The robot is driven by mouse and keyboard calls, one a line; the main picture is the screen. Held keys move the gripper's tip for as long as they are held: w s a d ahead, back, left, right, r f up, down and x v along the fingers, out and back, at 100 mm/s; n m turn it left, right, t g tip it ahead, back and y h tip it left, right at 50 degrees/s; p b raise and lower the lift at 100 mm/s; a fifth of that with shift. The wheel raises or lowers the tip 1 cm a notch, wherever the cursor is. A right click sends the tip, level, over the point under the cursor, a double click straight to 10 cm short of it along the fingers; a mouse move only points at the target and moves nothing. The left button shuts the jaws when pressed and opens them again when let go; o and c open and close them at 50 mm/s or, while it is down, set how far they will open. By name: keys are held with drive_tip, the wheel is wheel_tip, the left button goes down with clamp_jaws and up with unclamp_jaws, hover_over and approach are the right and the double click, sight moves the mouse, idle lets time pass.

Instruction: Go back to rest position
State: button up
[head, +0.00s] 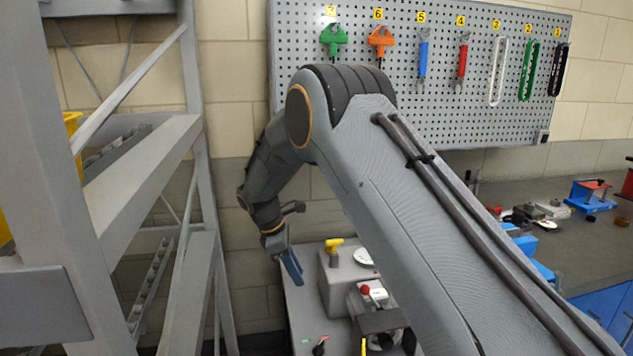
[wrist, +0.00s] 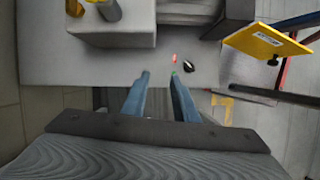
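My gripper (head: 288,265) hangs at the end of my bent arm in the head view, left of the centre. It points downward, at the left edge of a grey machine table (head: 302,302). In the wrist view, the two blue fingers of my gripper (wrist: 159,76) stand apart with nothing between them. The fingers appear clear of the table.
A grey metal rack (head: 150,180) stands close on the left. A pegboard (head: 455,110) with numbered tools hangs on the back wall. A workbench (head: 590,235) with small parts is at right. A yellow sign plate (wrist: 264,42) shows in the wrist view.

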drive_tip(key=s+d+r+m+y, duration=0.1)
drive_tip(key=s+d+r+m, duration=0.25)
drive_tip(key=s+d, duration=0.3)
drive_tip(key=s+d+r+m+y, duration=0.1)
drive_tip(key=s+d+r+m, duration=0.1)
drive_tip(key=s+d+m, duration=0.45)
drive_tip(key=s+d+m+y, duration=0.1)
drive_tip(key=s+d+m, duration=0.3)
drive_tip(key=s, duration=0.5)
drive_tip(key=s+d+r+m+y, duration=0.1)
drive_tip(key=s+d+m, duration=0.4)
drive_tip(key=s+d, duration=0.2)
drive_tip(key=shift+s+d, duration=0.4)
drive_tip(key=shift+s, duration=0.5)
